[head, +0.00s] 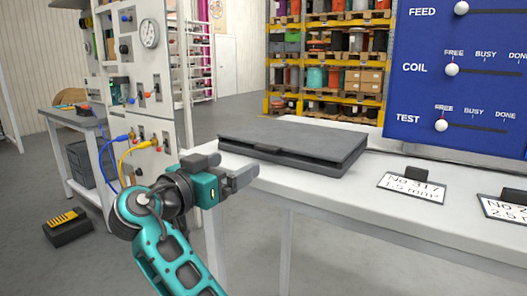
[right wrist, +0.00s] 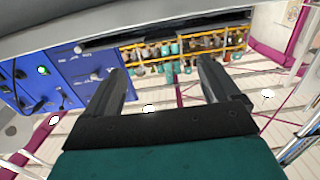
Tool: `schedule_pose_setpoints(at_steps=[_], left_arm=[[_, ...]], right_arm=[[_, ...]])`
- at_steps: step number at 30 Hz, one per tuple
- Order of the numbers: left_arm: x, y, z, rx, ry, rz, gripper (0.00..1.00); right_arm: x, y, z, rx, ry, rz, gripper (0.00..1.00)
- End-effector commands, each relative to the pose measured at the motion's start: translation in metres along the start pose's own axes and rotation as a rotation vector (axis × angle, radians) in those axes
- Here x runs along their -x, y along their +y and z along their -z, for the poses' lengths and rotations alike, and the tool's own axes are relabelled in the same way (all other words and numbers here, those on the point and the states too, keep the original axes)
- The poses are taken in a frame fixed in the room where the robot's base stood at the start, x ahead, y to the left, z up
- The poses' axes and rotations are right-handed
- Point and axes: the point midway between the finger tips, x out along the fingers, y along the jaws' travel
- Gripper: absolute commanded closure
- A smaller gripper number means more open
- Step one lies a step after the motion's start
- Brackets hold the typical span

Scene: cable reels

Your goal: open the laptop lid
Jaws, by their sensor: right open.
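The laptop (head: 295,138) is a flat dark grey slab on the white table in the head view. Its lid lies down over the base, with a dark seam along the front edge. My right gripper (head: 228,170) is at the table's front-left edge, in front of the laptop's near left corner. Its two dark fingers are apart with nothing between them, as the right wrist view (right wrist: 168,88) also shows. In the right wrist view a grey surface crosses the top; I cannot tell whether it is the laptop. My left gripper is not in view.
The white table (head: 330,200) holds label cards (head: 413,187) right of the laptop. A blue panel with sliders (head: 465,75) stands behind at the right. A switch panel with cables (head: 150,100) stands at the left. Shelves of reels (head: 330,75) are farther back.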

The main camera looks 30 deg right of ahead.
Motion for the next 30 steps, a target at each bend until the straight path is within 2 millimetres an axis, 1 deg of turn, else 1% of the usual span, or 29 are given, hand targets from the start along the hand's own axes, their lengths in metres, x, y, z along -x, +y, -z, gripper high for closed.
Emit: schedule_pose_setpoints(at_steps=[1, 9, 12, 15, 18, 21, 29, 30], left_arm=[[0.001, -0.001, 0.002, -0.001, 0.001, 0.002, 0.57], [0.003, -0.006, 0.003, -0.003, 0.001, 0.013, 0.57], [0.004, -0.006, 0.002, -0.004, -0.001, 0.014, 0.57], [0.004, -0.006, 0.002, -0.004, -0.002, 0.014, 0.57], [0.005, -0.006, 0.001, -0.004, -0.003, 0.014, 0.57], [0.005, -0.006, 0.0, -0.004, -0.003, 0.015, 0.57], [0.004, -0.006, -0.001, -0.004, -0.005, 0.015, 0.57], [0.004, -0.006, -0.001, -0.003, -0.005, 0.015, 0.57]], right_arm=[[-0.011, 0.001, 0.001, 0.001, 0.002, -0.005, 0.11], [-0.067, 0.001, 0.001, 0.003, 0.002, -0.003, 0.11], [-0.085, 0.001, 0.001, 0.004, 0.001, -0.002, 0.11], [-0.098, 0.0, 0.0, 0.003, 0.001, -0.001, 0.11], [-0.106, 0.0, 0.0, 0.003, 0.0, -0.001, 0.11], [-0.11, 0.0, 0.0, 0.003, 0.0, 0.0, 0.11], [-0.111, 0.0, -0.001, 0.003, -0.001, 0.001, 0.11], [-0.111, 0.0, -0.001, 0.003, -0.001, 0.001, 0.14]])
